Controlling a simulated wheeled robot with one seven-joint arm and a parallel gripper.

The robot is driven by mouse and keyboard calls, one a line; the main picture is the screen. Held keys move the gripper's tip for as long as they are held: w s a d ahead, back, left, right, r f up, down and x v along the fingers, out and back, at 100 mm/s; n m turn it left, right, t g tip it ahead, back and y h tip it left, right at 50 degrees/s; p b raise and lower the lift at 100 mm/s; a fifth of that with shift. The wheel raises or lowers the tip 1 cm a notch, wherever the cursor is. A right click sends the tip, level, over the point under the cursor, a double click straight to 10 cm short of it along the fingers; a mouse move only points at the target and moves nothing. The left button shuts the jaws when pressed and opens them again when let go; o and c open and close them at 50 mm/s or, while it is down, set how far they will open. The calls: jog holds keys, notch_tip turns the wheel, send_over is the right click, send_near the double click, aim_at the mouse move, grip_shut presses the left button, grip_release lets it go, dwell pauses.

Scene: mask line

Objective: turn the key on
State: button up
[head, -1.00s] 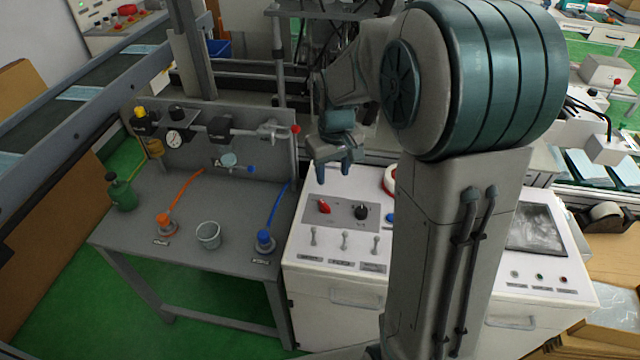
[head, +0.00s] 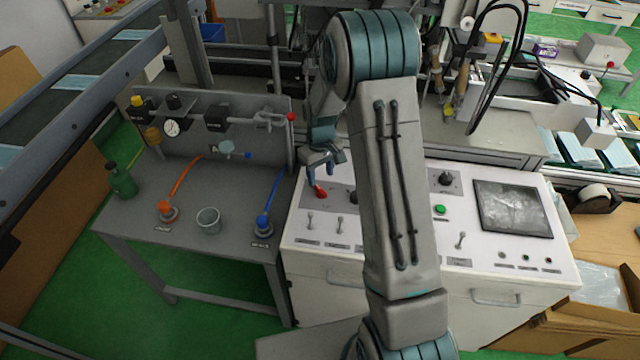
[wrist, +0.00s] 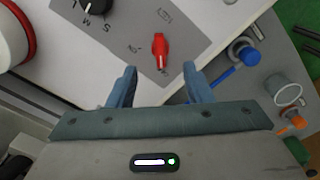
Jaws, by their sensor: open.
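A red key-like knob (head: 320,190) sits on a grey plate on the white control panel (head: 300,222). In the wrist view the red knob (wrist: 159,46) lies just beyond the fingertips, between their lines. My gripper (head: 322,170) is above the knob in the head view, fingers pointing down. In the wrist view my gripper (wrist: 160,72) is open with its two blue fingers apart and nothing between them. A black knob (wrist: 95,5) with letters around it is to the left on the same plate. My arm hides part of the panel in the head view.
Small toggle switches (head: 340,224) stand in front of the knob. A green button (head: 440,210) and a screen (head: 512,208) are to the right. A grey bench (head: 130,215) with a cup (head: 208,220), hoses and a green bottle (head: 121,180) stands left.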

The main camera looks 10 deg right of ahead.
aim_at(320, 189)
jog(key=shift+f+p, duration=0.45)
jog(key=shift+f, duration=2.55)
jog(key=c, duration=1)
